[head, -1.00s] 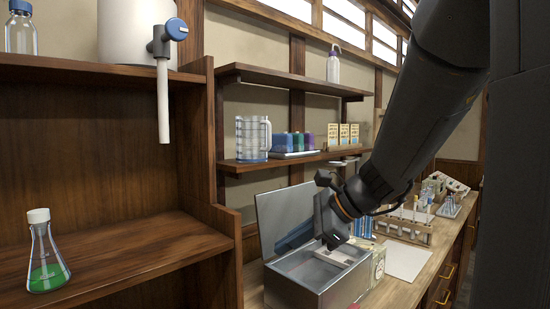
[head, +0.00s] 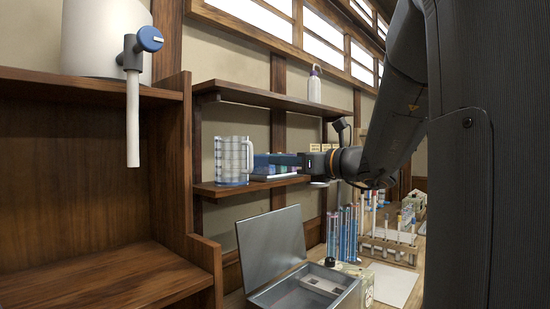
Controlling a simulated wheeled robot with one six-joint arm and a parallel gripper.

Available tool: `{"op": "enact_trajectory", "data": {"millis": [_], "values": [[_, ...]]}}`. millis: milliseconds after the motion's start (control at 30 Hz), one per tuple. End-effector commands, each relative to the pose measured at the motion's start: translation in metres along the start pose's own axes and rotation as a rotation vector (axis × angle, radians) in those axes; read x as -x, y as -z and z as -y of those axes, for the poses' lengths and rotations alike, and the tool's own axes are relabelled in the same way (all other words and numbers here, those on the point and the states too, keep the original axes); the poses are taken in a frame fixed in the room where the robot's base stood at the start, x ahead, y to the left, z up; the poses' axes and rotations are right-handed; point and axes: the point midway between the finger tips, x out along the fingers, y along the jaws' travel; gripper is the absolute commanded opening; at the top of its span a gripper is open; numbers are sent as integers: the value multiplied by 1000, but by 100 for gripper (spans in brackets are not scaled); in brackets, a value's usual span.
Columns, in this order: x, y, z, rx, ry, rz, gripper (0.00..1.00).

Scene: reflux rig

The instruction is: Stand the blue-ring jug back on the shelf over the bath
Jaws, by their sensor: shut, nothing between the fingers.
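The blue-ring jug (head: 232,160) is a clear jug with grid-like markings and a blue band near its base. It stands upright at the left end of the lower wall shelf (head: 212,190). The bath (head: 262,298) is a metal box below that shelf with its lid (head: 270,243) open. My gripper (head: 284,160) is at the height of the shelf, pointing left toward the jug. It is shut and empty, to the right of the jug and apart from it. It partly hides the things on the shelf behind it.
Blue containers (head: 262,160) stand just right of the jug. A bottle (head: 314,85) stands on the upper shelf (head: 260,97). A tube rack (head: 390,247) and coloured tubes (head: 342,235) stand right of the bath. A wooden cabinet (head: 90,200) is at the left.

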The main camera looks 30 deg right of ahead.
Motion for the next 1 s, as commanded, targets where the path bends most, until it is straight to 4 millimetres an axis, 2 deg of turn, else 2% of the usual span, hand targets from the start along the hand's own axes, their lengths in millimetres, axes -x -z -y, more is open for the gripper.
{"op": "enact_trajectory", "data": {"millis": [100, 333, 500, 867, 1000], "values": [[-24, -1, -2, -1, -6, -1, 0], [-54, -1, -2, 1, -3, -1, 0], [-63, 0, -2, 1, -3, -1, 0], [-65, 1, -1, 2, -2, -1, 0], [-78, 2, -2, 3, -4, 0, 0]]}}
